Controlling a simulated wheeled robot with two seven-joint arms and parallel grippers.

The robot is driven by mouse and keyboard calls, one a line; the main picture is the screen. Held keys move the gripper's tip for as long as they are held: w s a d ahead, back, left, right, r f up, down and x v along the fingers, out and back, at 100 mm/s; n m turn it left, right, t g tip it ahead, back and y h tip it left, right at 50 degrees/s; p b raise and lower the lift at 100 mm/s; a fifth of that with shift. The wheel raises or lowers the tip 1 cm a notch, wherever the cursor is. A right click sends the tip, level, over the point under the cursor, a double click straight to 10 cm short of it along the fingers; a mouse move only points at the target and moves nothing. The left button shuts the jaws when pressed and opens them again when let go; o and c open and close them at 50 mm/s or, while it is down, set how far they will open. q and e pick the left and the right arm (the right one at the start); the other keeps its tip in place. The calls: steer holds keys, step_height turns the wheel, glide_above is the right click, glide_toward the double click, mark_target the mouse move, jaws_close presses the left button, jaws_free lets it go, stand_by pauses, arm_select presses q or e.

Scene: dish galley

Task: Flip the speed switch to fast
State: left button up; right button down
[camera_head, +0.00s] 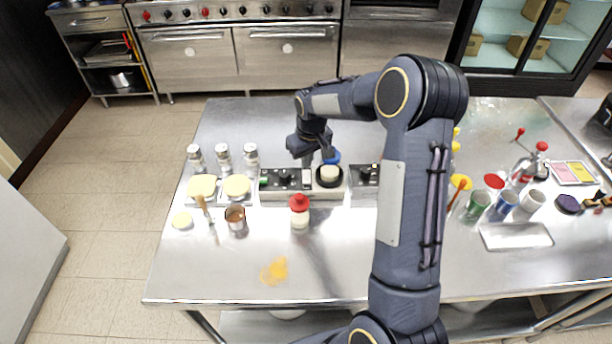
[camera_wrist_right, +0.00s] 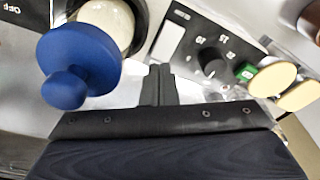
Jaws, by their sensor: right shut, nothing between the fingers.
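A black control panel (camera_head: 283,179) with knobs and a green spot at its left end sits on the steel table. In the right wrist view the panel (camera_wrist_right: 230,45) shows a dark dial (camera_wrist_right: 211,62) with white markings. My left gripper is out of view.
A blue knobbed disc (camera_wrist_right: 80,66) and a cream round in a black ring (camera_head: 328,175) are close beside the fingers. A second panel (camera_head: 365,176) stands to the right. A red-topped bottle (camera_head: 299,212) and a copper cup (camera_head: 235,218) stand in front. The front table is mostly clear.

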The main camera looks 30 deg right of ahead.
mark_target(307, 172)
steer(key=shift+f+b, duration=0.75)
steer(key=shift+f, duration=0.25)
stand_by(0.7)
steer(key=shift+r+p, duration=2.4)
steer(key=shift+r, duration=1.2)
steer(key=s+a+r+m+t+y, duration=0.1)
steer(key=s+a+r, duration=0.25)
steer(key=s, duration=0.35)
steer(key=s+a+r+t+y+b, duration=0.15)
steer(key=s+r, duration=0.25)
steer(key=s, duration=0.4)
steer(key=s+a+r+m, duration=0.1)
steer(key=s+a+r, duration=0.25)
steer(key=s, duration=0.35)
steer(key=s+a+f+t+y, duration=0.1)
steer(key=s+a, duration=0.3)
steer(key=s, duration=0.4)
steer(key=shift+s+f, duration=0.2)
steer(key=shift+f, duration=0.25)
